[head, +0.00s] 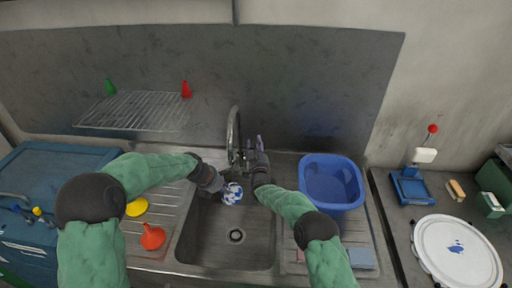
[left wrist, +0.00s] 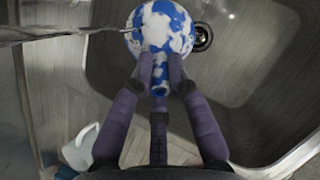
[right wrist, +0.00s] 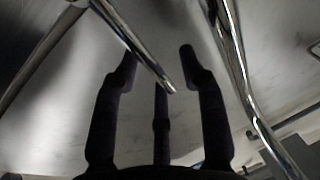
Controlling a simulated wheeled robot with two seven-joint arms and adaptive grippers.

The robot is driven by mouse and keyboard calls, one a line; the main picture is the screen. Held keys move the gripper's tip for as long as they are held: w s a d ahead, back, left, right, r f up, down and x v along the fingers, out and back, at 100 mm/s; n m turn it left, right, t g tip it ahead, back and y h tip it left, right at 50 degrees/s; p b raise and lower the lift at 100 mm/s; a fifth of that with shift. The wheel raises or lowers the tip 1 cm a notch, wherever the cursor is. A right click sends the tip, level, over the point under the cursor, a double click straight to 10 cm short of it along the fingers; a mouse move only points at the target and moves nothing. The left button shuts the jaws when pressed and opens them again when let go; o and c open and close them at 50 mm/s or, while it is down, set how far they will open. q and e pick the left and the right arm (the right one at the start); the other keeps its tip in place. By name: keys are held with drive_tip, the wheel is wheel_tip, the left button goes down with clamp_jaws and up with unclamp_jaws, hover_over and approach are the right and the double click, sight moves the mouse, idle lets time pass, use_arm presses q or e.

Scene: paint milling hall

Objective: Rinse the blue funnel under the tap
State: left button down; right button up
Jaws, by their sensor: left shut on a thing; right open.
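The blue funnel (head: 232,193) is blotched blue and white, over the sink basin (head: 237,253). My left gripper (head: 222,186) is shut on its narrow stem; in the left wrist view the funnel's round bowl (left wrist: 160,28) lies beyond the fingertips (left wrist: 160,72). A thin grey streak, apparently water, reaches the bowl from the left there. The tap (head: 234,130) arches above the funnel. My right gripper (head: 259,148) is open beside the tap; in the right wrist view a metal lever (right wrist: 135,48) passes between its spread fingers (right wrist: 160,55), contact unclear.
A blue tub (head: 331,206) stands right of the basin. An orange funnel (head: 152,237) and a yellow one (head: 137,207) are on the left drainboard. A wire rack (head: 135,111) with green and red funnels is on the wall. A drain (head: 236,236) is in the basin floor.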

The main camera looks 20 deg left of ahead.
drive_tip(key=shift+s, duration=0.1)
drive_tip(key=v, duration=1.1)
drive_tip(key=shift+s+d, duration=0.2)
drive_tip(key=shift+s, duration=0.15)
drive_tip(key=shift+r+p, duration=0.65)
